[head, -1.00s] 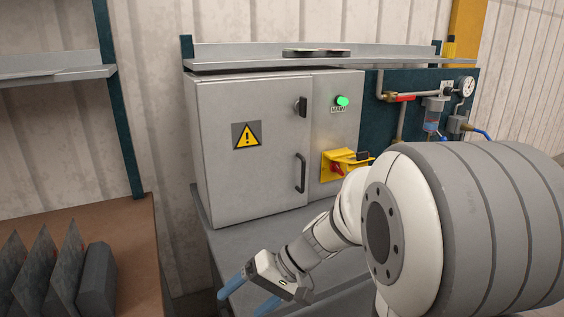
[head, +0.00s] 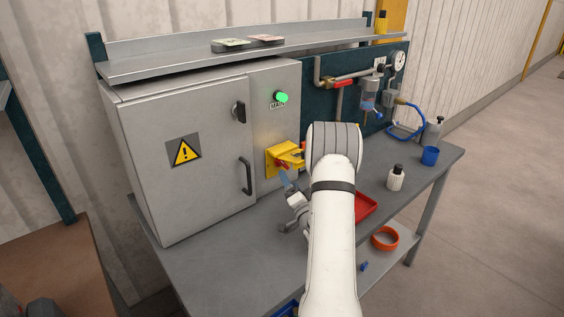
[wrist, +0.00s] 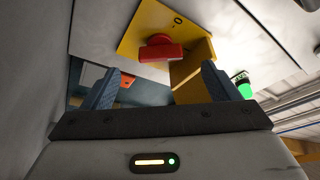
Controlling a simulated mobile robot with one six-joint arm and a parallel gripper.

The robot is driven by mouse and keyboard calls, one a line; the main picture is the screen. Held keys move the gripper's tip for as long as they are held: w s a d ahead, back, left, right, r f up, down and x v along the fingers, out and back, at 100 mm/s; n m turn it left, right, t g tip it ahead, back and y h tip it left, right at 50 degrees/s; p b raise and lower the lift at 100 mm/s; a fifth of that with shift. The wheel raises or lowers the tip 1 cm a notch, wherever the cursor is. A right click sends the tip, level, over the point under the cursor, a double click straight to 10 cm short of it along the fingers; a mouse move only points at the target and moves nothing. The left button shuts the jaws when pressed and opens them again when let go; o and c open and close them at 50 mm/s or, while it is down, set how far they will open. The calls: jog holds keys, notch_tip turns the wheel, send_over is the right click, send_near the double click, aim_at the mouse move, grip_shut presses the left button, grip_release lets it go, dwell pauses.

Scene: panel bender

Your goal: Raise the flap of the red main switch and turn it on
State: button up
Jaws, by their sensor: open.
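The main switch is a yellow plate (head: 277,158) on the right part of the grey cabinet front; it also shows in the wrist view (wrist: 138,38). Its red knob (wrist: 160,50) lies between and beyond my fingers in the wrist view, long side roughly level in that picture, near a "0" mark. The yellow flap (wrist: 197,68) stands out from the plate on the green lamp's side, above the knob. My gripper (wrist: 160,88) is open and empty, apart from the knob. In the head view my gripper (head: 287,182) is just below the switch, partly hidden by my arm.
A lit green lamp (head: 281,97) sits above the switch. A black door handle (head: 246,175) is left of it. The bench holds a red tray (head: 366,206), a white bottle (head: 396,178) and a blue cup (head: 430,155). A shelf (head: 200,60) overhangs the cabinet.

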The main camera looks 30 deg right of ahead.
aim_at(281, 165)
jog(key=p+x, duration=0.2)
jog(key=x, duration=0.5)
jog(key=shift+w+r, duration=0.1)
jog(key=shift+w, duration=0.15)
jog(key=c, duration=1)
jog(key=shift+m+b, duration=0.45)
jog(key=shift+m, duration=0.05)
jog(key=shift+r+m+h, duration=0.1)
jog(key=shift+m+h, duration=0.2)
jog(key=shift+m, duration=0.1)
jog(key=o, duration=1)
